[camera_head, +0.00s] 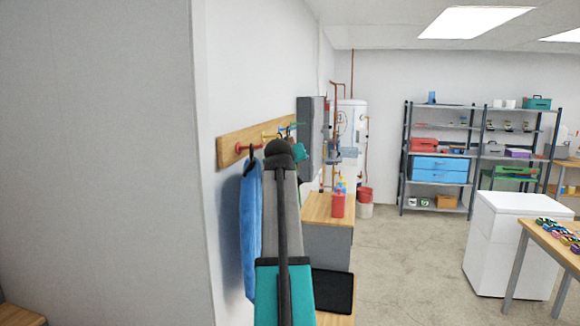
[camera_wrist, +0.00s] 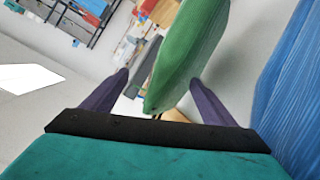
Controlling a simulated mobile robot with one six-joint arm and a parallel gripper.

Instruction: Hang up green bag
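The green bag (camera_wrist: 192,45) fills the upper middle of the wrist view, between my gripper's two purple fingers. My gripper (camera_wrist: 160,78) is open, with a clear gap between the left finger and the bag. The right fingertip is close to the bag's edge; I cannot tell if they touch. In the head view my arm hides most of the bag and fingers. A wooden hook rack (camera_head: 230,148) is on the wall, with red, yellow and green hooks showing. I cannot see whether the bag's loop is on a hook.
A blue cloth or bag (camera_head: 250,225) hangs from the rack left of my arm; it also shows in the wrist view (camera_wrist: 292,90). A wood-topped cabinet (camera_head: 318,208) with a red container (camera_head: 338,205) stands beyond. The floor towards the shelves (camera_head: 437,190) is clear.

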